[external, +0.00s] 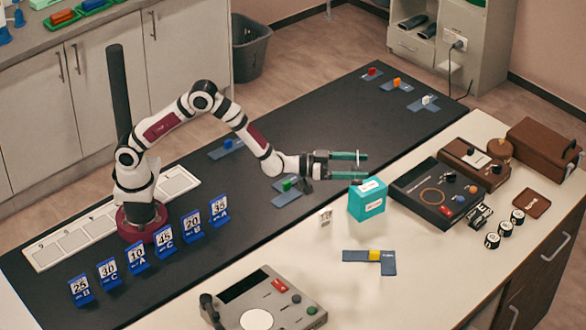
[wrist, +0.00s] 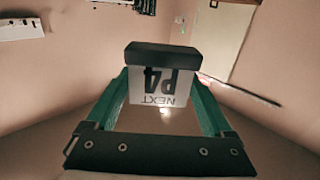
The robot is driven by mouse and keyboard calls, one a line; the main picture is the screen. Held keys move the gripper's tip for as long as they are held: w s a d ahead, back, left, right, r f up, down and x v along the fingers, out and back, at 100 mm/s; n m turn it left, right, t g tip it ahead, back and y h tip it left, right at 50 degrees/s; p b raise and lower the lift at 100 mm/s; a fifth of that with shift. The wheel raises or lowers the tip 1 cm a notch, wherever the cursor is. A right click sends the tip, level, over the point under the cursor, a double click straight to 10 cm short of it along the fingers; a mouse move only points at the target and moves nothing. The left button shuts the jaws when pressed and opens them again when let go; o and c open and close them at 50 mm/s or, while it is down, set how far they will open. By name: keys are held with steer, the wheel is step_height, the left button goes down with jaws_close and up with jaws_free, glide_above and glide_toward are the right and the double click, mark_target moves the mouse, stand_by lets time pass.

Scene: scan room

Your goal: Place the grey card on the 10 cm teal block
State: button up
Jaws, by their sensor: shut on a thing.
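My gripper (external: 363,165) reaches out level to the right, its two teal fingers spread around a held thing. In the wrist view my gripper (wrist: 161,78) is shut on the grey card (wrist: 157,90), a pale card printed "P4" and "NEXT", upside down, with a dark bar along its top. The card is hard to make out in the external view. The teal block (external: 366,203) stands on the pale counter, with white labels on its top and side. My fingers are above and a little behind the block, apart from it; the exact gap is unclear.
A small white tag (external: 326,217) stands left of the block. A dark control box (external: 433,194) stands right of it; a blue piece with a yellow block (external: 375,254) lies in front. Several blue number stands (external: 137,257) line the black mat near my base.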

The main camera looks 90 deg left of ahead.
steer(key=w+a+f, duration=0.1)
steer(key=a+f, duration=0.1)
steer(key=a, duration=0.1)
steer(key=w+a+f, duration=0.2)
steer(key=a, duration=0.1)
steer(key=w+a+f, duration=0.1)
steer(key=a+f, duration=0.1)
steer(key=a, duration=0.1)
steer(key=shift+w+a+f, duration=0.2)
steer(key=shift+a+f, duration=0.05)
steer(key=shift+a, duration=0.1)
step_height(320, 180, down, 4)
steer(key=shift+a+f, duration=0.1)
steer(key=shift+a, duration=0.05)
steer(key=shift+f, duration=0.1)
steer(key=o, duration=1.2)
steer(key=shift+o, duration=0.2)
